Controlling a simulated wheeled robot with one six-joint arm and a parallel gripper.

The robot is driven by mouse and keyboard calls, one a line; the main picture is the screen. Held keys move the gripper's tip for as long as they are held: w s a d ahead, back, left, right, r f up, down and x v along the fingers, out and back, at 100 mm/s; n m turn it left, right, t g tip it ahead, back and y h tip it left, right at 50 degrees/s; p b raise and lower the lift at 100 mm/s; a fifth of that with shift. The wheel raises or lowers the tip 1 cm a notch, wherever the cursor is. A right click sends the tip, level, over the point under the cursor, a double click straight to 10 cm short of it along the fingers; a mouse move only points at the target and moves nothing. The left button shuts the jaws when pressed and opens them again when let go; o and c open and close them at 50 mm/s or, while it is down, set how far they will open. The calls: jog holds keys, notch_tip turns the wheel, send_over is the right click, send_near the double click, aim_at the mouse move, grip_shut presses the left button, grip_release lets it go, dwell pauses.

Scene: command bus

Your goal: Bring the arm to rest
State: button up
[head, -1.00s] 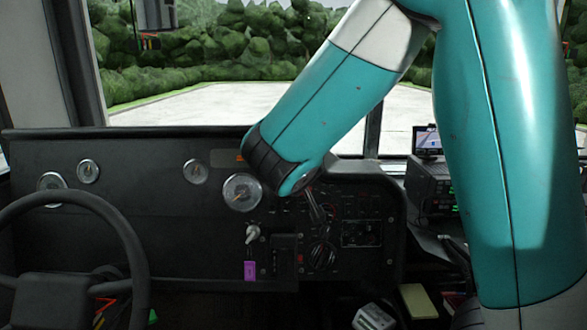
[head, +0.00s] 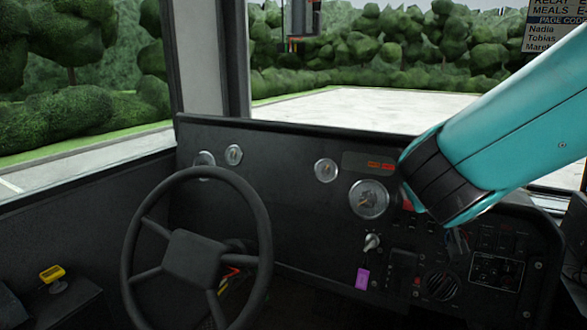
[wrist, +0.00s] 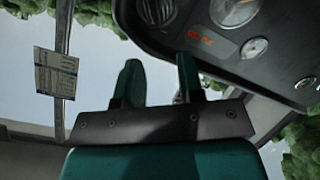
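My teal arm (head: 500,150) reaches in from the right in the head view, and its black wrist joint (head: 440,185) is in front of the right part of the dashboard. My gripper (wrist: 160,70) shows in the wrist view with its two dark green fingers apart and nothing seen between them. In the head view the gripper is mostly hidden below the wrist joint. The dashboard (head: 300,240) also shows upside down at the top of the wrist view (wrist: 285,70).
The steering wheel (head: 265,240) stands at left. A large gauge (head: 368,199), a lever switch (head: 372,242) and a purple tag (head: 362,279) are left of my wrist joint. A yellow object (head: 52,273) sits at far left. A paper notice (wrist: 56,73) hangs in the wrist view.

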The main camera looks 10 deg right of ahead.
jog(key=s+a+f+n+g+y, duration=0.2)
jog(key=s+a+f+g+y, duration=0.45)
jog(key=s+a, duration=0.25)
jog(key=s+a+n+g+y, duration=0.45)
jog(key=s+a, duration=0.25)
jog(key=s, duration=0.5)
notch_tip(320, 180, up, 15)
jog(key=s+a+p, duration=0.1)
jog(key=p, duration=1.3)
jog(key=shift+s+y, duration=0.3)
jog(key=shift+s, duration=0.1)
jog(key=shift+a+r, duration=0.1)
jog(key=shift+a+n, duration=0.1)
jog(key=shift+n, duration=0.15)
